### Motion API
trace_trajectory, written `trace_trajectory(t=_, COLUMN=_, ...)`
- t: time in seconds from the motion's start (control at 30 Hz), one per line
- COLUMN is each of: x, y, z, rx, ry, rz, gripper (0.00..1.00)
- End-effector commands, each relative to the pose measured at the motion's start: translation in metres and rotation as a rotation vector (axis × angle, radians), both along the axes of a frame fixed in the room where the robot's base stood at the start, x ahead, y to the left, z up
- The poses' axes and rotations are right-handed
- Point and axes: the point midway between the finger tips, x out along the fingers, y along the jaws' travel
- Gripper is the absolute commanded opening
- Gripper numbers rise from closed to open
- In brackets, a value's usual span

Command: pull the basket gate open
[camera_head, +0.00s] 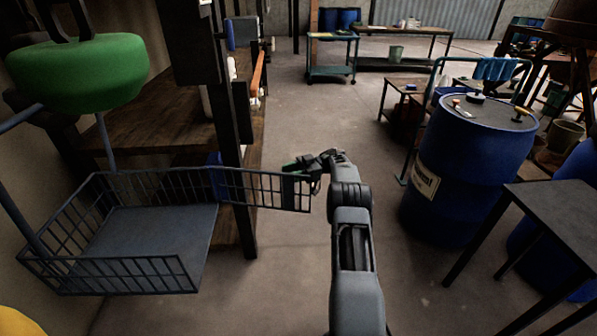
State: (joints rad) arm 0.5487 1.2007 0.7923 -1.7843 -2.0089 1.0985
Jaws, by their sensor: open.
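A dark wire basket (75,285) hangs at the left, with a flat solid floor inside. Its barred gate (258,187) swings out to the right from the basket's back right corner, so the right side of the basket stands open. My gripper (303,168) is at the gate's free right end, beside its top edge. The fingers are small and dark here, and I cannot tell whether they touch the gate. The jaws are open. My grey arm comes up from the bottom of the picture, right of the gate.
A dark post (236,150) stands behind the gate, by a wooden shelf (150,115). A green rounded body (75,70) hangs above the basket. A blue drum (465,165) and a dark table (560,215) stand at the right. The floor between is clear.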

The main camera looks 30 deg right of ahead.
Motion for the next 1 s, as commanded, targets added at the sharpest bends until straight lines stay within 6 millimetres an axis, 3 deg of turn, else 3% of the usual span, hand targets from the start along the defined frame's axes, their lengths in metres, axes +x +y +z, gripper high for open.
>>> trace_trajectory(t=0.37, x=-0.049, y=0.012, z=0.06, rx=0.0, ry=0.001, rz=0.0, gripper=0.41)
trace_trajectory(t=0.7, x=-0.101, y=0.025, z=0.081, rx=0.0, ry=0.002, rz=0.001, gripper=0.41)
trace_trajectory(t=1.0, x=-0.128, y=0.032, z=0.092, rx=0.0, ry=0.001, rz=0.001, gripper=0.41)
